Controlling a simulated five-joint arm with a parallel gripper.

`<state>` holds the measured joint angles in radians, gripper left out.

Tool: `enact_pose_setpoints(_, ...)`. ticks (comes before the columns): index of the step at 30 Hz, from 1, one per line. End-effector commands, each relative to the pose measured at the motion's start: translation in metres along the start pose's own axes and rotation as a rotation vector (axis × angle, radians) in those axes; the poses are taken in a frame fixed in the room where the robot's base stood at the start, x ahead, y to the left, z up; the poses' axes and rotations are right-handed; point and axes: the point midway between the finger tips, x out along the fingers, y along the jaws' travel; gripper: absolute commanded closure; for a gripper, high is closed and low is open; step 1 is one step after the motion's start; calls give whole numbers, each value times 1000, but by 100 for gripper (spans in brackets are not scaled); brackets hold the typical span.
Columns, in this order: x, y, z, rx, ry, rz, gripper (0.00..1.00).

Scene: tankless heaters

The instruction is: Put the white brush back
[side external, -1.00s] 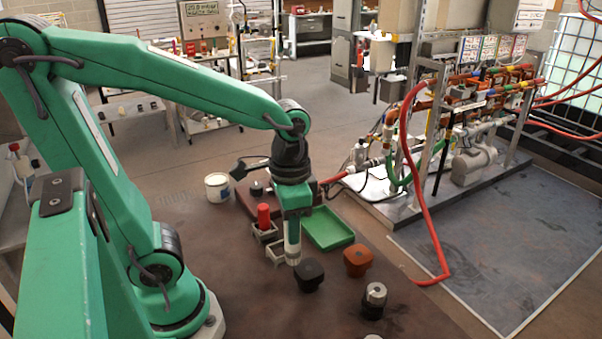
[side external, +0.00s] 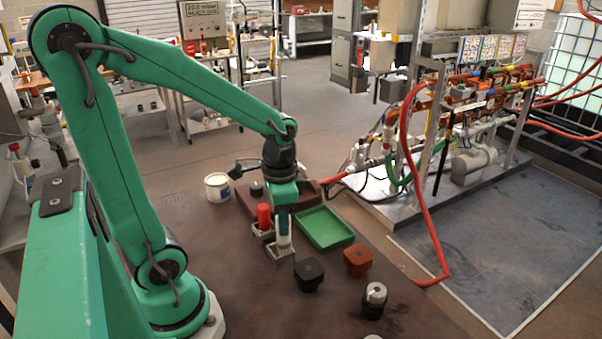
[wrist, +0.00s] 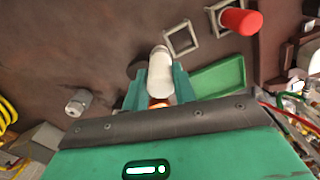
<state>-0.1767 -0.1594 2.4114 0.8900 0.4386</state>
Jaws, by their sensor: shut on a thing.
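The white brush (side external: 284,229) hangs roughly upright in my gripper (side external: 284,208). In the wrist view, the pale brush (wrist: 160,72) sits between the jaws of my gripper (wrist: 160,92), which are shut on it. A grey square holder (side external: 279,252) lies at its lower end in the side view, where the two overlap. In the wrist view, the empty holder (wrist: 181,39) appears up and right of the brush, not around it. A red-topped brush or handle (side external: 264,216) stands in a neighbouring holder (side external: 258,234); it also shows in the wrist view (wrist: 242,20).
A green tray (side external: 325,229) lies just right of the holders. A black knob-like piece (side external: 309,274), an orange one (side external: 358,261) and a metal cylinder (side external: 375,297) stand in front and right. A white tub (side external: 217,187) stands behind left. The table front is mostly clear.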

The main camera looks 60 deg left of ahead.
Motion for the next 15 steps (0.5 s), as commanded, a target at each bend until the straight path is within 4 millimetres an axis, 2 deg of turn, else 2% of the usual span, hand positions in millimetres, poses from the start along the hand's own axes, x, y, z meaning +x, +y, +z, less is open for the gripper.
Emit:
enact_pose_setpoints(3, 10, -16, 1, -5, -3, 2, 96)
enact_pose_setpoints(9, 22, -36, 1, -3, 0, 0, 96)
enact_pose_setpoints(15, 25, -42, 1, 1, 1, -1, 96)
